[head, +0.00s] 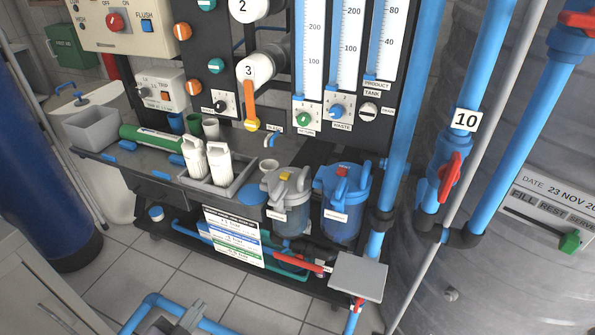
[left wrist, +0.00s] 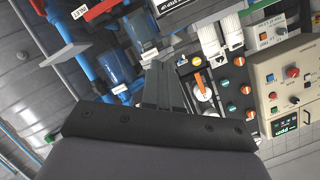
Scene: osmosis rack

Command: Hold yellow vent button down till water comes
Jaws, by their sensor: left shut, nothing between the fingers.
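The yellow vent button (head: 284,177) sits on the grey cap of the clear filter housing (head: 288,205) in the head view. A blue-capped housing (head: 341,205) with a red button stands to its right. My right gripper is not in view.
A grey tray (head: 238,186) with two white bottles stands left of the housings. An orange lever (head: 250,100) hangs above. A grey plate (head: 358,276) and blue pipes (head: 404,110) are to the right.

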